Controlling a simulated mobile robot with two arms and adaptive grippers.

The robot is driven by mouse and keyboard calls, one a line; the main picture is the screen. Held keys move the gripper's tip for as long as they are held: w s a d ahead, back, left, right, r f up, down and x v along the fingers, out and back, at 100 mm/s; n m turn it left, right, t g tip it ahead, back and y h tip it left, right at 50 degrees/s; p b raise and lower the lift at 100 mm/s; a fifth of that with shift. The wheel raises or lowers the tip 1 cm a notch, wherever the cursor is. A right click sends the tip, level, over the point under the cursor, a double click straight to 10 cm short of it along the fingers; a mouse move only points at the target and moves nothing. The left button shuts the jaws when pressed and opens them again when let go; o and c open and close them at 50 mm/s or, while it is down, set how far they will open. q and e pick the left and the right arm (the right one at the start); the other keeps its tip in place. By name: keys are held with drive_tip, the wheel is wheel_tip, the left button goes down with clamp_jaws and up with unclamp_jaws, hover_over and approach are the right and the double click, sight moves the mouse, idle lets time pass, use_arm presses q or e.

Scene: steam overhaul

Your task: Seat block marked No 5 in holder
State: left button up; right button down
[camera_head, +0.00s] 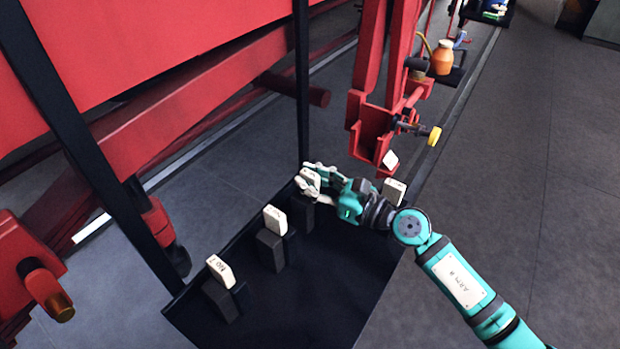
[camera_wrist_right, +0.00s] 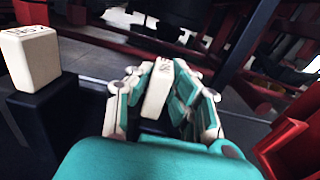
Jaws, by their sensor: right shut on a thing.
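My right gripper (camera_head: 316,180) is shut on a white block (camera_head: 309,178) at the far edge of the black tray. In the right wrist view the held block (camera_wrist_right: 157,92) stands between the teal and white fingers, with dark marks on its top that I cannot read surely. It is close above or against a dark stand; I cannot tell whether it is clear of it. A red bracket (camera_head: 372,130) hangs beyond the gripper, with a small white piece (camera_head: 390,160) at its lower end. I cannot tell which part is the holder. My left gripper is not in view.
The black tray (camera_head: 330,290) carries other white blocks on dark stands: one at front left (camera_head: 220,270), one in the middle (camera_head: 275,220), one at right (camera_head: 394,190). A dark post (camera_head: 301,90) rises behind the gripper. Red beams fill the left. The tray's front is clear.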

sight(311, 172)
drive_tip(key=shift+r+p, duration=1.5)
drive_tip(key=shift+r, duration=0.15)
drive_tip(key=shift+w, duration=0.1)
